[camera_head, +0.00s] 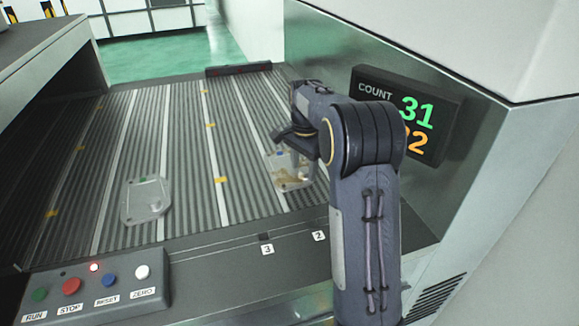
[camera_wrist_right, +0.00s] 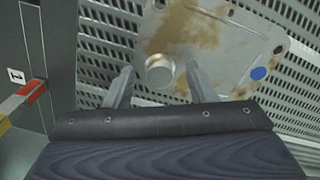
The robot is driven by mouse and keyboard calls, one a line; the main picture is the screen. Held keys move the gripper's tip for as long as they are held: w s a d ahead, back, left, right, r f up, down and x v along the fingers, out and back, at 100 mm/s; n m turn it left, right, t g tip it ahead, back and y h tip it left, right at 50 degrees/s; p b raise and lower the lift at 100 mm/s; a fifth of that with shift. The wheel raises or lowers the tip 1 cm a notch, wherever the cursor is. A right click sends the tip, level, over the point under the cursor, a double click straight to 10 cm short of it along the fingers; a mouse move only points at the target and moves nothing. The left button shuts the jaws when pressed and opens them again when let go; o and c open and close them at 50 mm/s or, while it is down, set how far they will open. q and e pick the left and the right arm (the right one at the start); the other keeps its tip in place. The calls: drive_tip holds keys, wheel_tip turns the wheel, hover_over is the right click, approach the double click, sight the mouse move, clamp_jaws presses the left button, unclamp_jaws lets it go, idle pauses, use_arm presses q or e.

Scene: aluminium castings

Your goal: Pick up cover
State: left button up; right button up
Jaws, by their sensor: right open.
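One cover (camera_head: 290,179), a flat grey casting with brownish stains, lies on the ribbed conveyor at the right, partly hidden by my right gripper. In the right wrist view the cover (camera_wrist_right: 215,45) shows a round raised boss and a blue dot near one corner. My right gripper (camera_wrist_right: 158,88) is open, its two fingers on either side of the boss; I cannot tell whether they touch it. In the head view the right gripper (camera_head: 293,150) is over the cover. A second cover (camera_head: 146,201), pale with a green mark, lies on the left lanes. My left gripper is not in view.
A button panel (camera_head: 95,290) stands at the front left. A counter display (camera_head: 405,113) is on the right wall, close to my right arm.

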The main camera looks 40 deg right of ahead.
drive_tip(key=shift+f, duration=0.25)
clamp_jaws()
drive_tip(key=shift+r, duration=0.15)
